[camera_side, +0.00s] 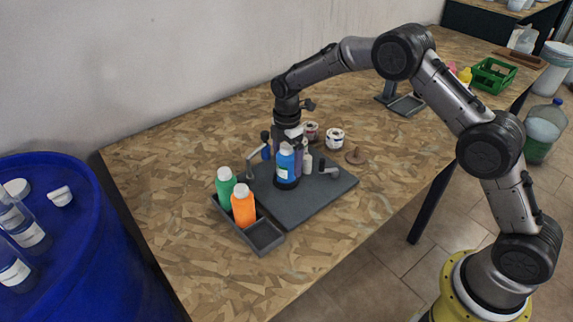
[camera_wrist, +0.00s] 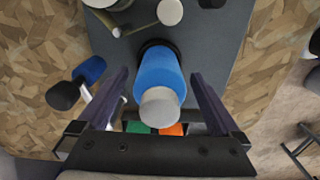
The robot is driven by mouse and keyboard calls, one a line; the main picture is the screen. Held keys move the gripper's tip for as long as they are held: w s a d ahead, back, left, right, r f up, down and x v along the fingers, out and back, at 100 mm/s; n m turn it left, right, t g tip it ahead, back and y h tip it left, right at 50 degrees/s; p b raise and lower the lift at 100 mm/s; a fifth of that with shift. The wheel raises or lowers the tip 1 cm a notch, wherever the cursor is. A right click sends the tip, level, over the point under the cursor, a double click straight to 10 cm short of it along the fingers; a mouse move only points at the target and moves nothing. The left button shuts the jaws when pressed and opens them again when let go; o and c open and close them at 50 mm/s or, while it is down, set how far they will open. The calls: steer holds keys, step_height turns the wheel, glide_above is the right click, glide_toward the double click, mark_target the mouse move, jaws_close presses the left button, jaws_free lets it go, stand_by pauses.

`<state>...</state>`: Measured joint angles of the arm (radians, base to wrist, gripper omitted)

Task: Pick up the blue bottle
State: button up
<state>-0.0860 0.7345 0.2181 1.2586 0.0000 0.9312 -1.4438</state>
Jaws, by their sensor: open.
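The blue bottle (camera_side: 285,163) with a pale grey cap stands upright on a dark grey board (camera_side: 302,205) on the table. In the wrist view the blue bottle (camera_wrist: 159,72) lies between the two fingers of my gripper (camera_wrist: 160,90), with a visible gap on each side. My gripper (camera_side: 292,150) is open around the bottle's upper part in the side view, partly hidden behind it. The bottle's base sits in a dark round seat.
A green bottle (camera_side: 225,186) and an orange bottle (camera_side: 243,206) stand in a dark tray (camera_side: 262,236) at front left. White-and-red tins (camera_side: 334,138) and small tools stand behind and beside the board. A blue drum (camera_side: 75,235) is left of the table. The front table area is clear.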

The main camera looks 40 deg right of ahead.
step_height(320, 180, down, 2)
steer(key=shift+r, duration=0.1)
jaws_close()
stand_by(0.5)
